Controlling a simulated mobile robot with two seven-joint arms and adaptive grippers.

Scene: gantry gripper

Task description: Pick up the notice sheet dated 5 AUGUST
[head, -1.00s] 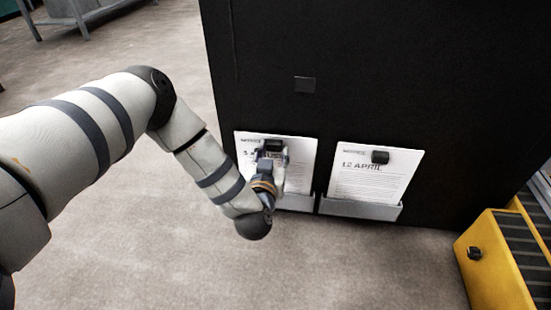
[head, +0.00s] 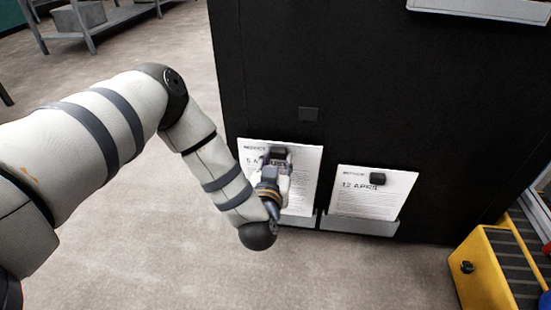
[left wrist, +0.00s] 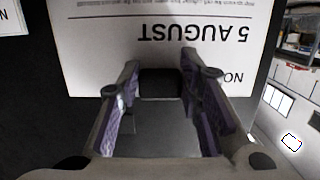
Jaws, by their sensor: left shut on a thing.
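The white notice sheet dated 5 AUGUST (head: 308,170) is upright against the black panel, raised relative to the holder below it. It shows upside down in the left wrist view (left wrist: 100,58). A black block (left wrist: 160,86) is on the sheet by its heading. My left gripper (head: 277,160) is in front of the sheet, shut on this block, with one finger on each side in the left wrist view (left wrist: 160,70). The gripper hides part of the date in the head view. My right gripper is not in view.
The 12 APRIL sheet (head: 372,198), with its own black block (head: 378,178), stands in a grey holder (head: 355,226) to the right. A yellow stepped unit (head: 482,270) is at the lower right. A grey shelf (head: 95,20) stands at the back left.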

